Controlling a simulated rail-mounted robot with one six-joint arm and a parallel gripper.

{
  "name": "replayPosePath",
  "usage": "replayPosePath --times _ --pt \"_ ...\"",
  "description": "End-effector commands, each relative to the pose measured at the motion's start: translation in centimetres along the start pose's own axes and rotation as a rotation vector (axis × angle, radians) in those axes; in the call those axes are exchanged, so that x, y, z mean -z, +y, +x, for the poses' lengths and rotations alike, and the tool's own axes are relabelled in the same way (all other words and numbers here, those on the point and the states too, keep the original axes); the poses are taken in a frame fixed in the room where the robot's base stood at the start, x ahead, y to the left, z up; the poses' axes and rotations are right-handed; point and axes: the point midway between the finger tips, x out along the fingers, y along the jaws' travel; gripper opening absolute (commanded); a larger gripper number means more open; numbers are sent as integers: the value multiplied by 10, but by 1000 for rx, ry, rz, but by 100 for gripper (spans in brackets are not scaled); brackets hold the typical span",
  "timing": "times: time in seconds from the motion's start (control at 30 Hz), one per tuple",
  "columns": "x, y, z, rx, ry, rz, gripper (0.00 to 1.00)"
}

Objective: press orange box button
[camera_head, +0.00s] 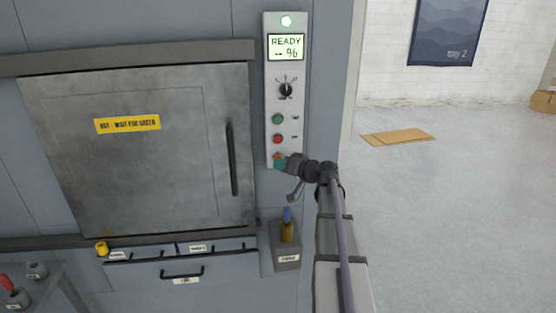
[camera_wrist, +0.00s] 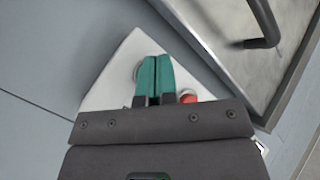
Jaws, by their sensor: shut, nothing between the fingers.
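The control panel (camera_head: 270,95) is a tall pale box on the grey wall beside the door. It carries a lit display, a black knob, a green button (camera_head: 278,119) and a red button (camera_head: 278,139). At its lower end a bit of orange (camera_head: 277,156) shows, mostly hidden by my gripper (camera_head: 280,163). In the wrist view the teal fingers of my gripper (camera_wrist: 156,60) are together and empty over the panel (camera_wrist: 112,88). A red-orange button (camera_wrist: 188,96) shows beside them. I cannot tell whether the fingertips touch the panel.
A metal door (camera_head: 70,160) with a dark vertical handle (camera_head: 233,160) stands left of the panel. A small grey holder (camera_head: 287,262) sits below. Open floor lies to the right, with flat cardboard (camera_head: 398,138) on it.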

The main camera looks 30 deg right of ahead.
Motion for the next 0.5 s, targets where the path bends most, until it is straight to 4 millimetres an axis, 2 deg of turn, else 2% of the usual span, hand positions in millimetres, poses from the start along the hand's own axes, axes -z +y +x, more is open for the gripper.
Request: replayPosePath --times 0.5 --pt "-6 -6 -8 0 0 0 0"
